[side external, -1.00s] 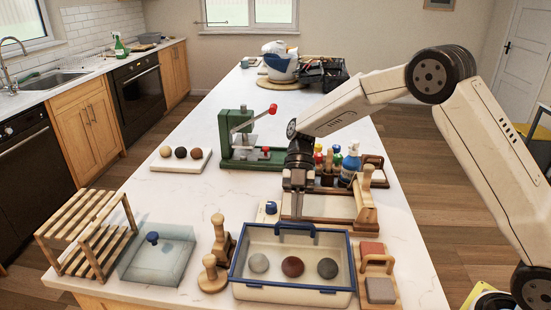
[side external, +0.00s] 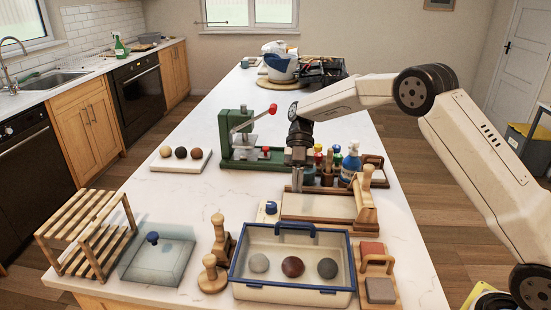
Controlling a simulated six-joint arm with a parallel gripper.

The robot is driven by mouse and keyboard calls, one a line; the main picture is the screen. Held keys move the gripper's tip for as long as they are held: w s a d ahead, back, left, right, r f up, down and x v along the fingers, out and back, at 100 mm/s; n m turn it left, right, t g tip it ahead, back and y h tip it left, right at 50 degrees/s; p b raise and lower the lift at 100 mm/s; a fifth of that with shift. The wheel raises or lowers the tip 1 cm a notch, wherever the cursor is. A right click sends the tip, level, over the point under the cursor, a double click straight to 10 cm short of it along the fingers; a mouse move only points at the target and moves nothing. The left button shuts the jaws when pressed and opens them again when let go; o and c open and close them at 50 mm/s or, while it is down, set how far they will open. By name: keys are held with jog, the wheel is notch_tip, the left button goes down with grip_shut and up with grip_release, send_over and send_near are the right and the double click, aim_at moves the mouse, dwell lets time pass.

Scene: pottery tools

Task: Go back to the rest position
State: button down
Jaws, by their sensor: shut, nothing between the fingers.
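My gripper (side external: 297,188) points down above the left end of a wooden board with a pale slab (side external: 325,206). It is shut and empty. I cannot tell exactly how high its tips are above the board. The rest of my arm reaches in from the right side of the view. No object is held.
A clear bin with a blue rim (side external: 292,290) holds three clay balls in front. A green press (side external: 240,140) stands behind left. Several bottles (side external: 351,163) stand close to the right of my gripper. A wooden rack (side external: 88,235) and translucent lid (side external: 160,258) are at left.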

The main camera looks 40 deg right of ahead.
jog(key=shift+w+d+f, duration=0.15)
jog(key=shift+w+d, duration=0.55)
jog(key=s+d+f+m+t+h, duration=0.1)
jog(key=s+f+m+t+h, duration=0.1)
jog(key=s+m, duration=0.8)
jog(key=s+f+m+t+h, duration=0.2)
jog(key=s+m+t+h, duration=0.3)
jog(key=s+m, duration=0.5)
jog(key=shift+s+d+m+t, duration=0.4)
jog(key=shift+m+t, duration=0.7)
jog(key=shift+m, duration=2.4)
